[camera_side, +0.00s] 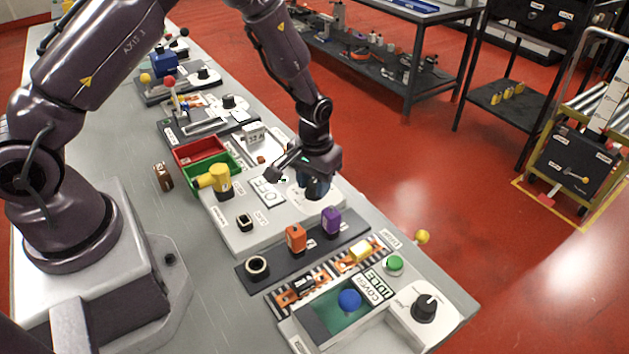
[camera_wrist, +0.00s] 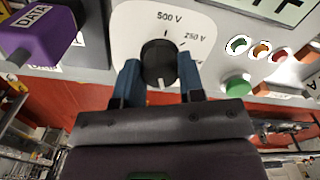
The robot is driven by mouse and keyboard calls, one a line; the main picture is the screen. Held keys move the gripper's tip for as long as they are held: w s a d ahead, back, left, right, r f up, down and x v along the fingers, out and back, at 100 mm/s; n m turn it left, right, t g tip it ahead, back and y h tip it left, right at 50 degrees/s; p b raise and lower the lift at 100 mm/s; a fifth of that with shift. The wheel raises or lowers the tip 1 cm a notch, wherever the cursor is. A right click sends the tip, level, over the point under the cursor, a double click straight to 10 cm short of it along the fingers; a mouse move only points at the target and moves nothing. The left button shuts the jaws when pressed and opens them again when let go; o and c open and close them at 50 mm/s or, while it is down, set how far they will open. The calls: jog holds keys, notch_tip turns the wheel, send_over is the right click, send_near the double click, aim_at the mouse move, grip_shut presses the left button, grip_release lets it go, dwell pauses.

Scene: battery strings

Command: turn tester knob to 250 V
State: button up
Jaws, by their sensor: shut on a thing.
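The black tester knob (camera_wrist: 159,58) sits on a white dial plate (camera_wrist: 125,22) in the wrist view. The plate is marked 500 V above the knob and 250 V to its upper right. A white mark on the knob's edge faces the bottom of the wrist picture. My gripper (camera_wrist: 160,80) is shut on the knob, with one blue finger on each side. In the side view my gripper (camera_side: 316,188) is down over the dial plate (camera_side: 299,197) and hides the knob. The tester's display (camera_side: 267,192) reads OFF.
Orange (camera_side: 296,238) and purple (camera_side: 331,221) blocks stand on a dark strip close to my gripper. A yellow part (camera_side: 215,178), a green bin (camera_side: 208,172) and a red bin (camera_side: 197,149) lie to its left. A green button (camera_wrist: 237,86) is right of the knob.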

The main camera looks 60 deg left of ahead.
jog(key=shift+n, duration=0.7)
jog(key=n, duration=0.5)
jog(key=shift+n, duration=0.3)
jog(key=n, duration=0.4)
jog(key=shift+n, duration=0.9)
